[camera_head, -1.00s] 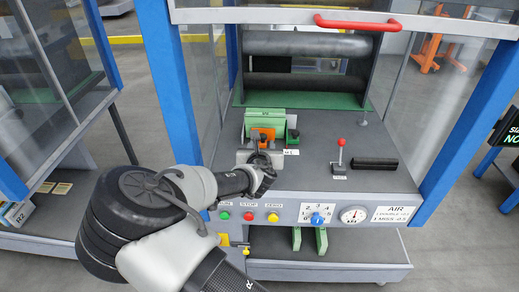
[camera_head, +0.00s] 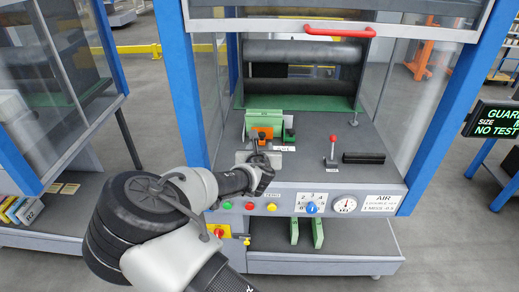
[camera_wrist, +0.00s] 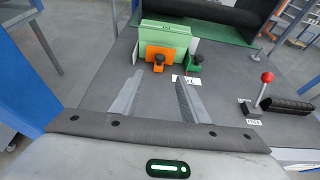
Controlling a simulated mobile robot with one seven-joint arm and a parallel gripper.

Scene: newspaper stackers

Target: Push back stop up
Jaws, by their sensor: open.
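A pale green upright plate (camera_head: 263,117) stands on the grey machine deck. An orange plate (camera_head: 262,133) with a black knob is in front of it, and a small dark green block (camera_head: 289,136) with a black knob is at its right. In the wrist view, the green plate (camera_wrist: 165,36), orange plate (camera_wrist: 161,53) and green block (camera_wrist: 194,64) lie beyond the fingertips. I cannot tell which part is the back stop. My gripper (camera_wrist: 159,78) is open and empty over the deck, pointing at the orange plate and apart from it. In the head view, my wrist hides part of the deck.
A red-knobbed lever (camera_head: 333,148) and a black bar (camera_head: 364,158) are on the right of the deck. Buttons, a dial and a gauge (camera_head: 344,204) line the front panel. Blue posts (camera_head: 181,80) flank the opening, and a red-handled guard (camera_head: 340,30) is above.

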